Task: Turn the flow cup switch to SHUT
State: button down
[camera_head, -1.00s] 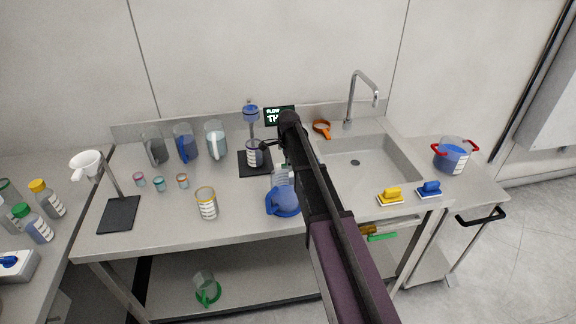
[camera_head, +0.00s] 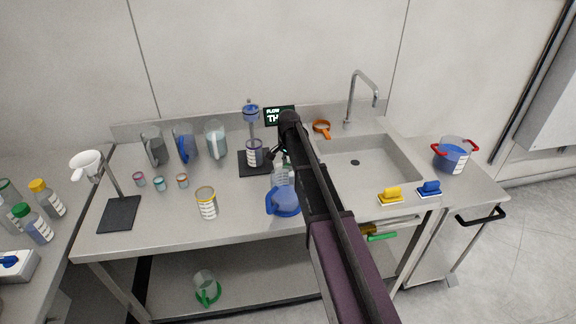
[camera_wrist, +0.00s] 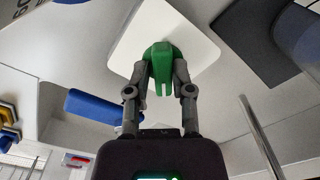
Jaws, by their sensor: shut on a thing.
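In the wrist view my gripper (camera_wrist: 163,72) is closed around a green handle-like piece (camera_wrist: 163,52), which stands in front of a white square plate (camera_wrist: 205,45). This looks like the flow cup switch; no position marking is readable. In the head view my gripper (camera_head: 274,154) is mostly hidden by my arm, and the switch cannot be made out. The blue flow cup (camera_head: 251,115) sits high on a stand over a labelled beaker (camera_head: 255,154). A dark display (camera_head: 281,115) with partly hidden text stands behind.
The sink (camera_head: 385,165) is right. A metal rod (camera_wrist: 262,140) shows in the wrist view.

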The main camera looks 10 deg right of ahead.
jog(key=shift+s+f+n, duration=0.2)
jog(key=shift+s+n, duration=0.2)
jog(key=shift+n, duration=0.1)
jog(key=n, duration=0.8)
jog(key=c, duration=0.6)
grip_release()
jog(key=shift+w+n, duration=0.1)
jog(key=shift+n, duration=0.2)
jog(key=shift+o, duration=0.8)
jog(key=shift+w+d+f, duration=0.1)
jog(key=shift+w+f, duration=0.15)
jog(key=shift+w, duration=0.1)
jog(key=shift+r, duration=0.1)
jog(key=shift+w+r, duration=0.1)
jog(key=shift+r, duration=0.05)
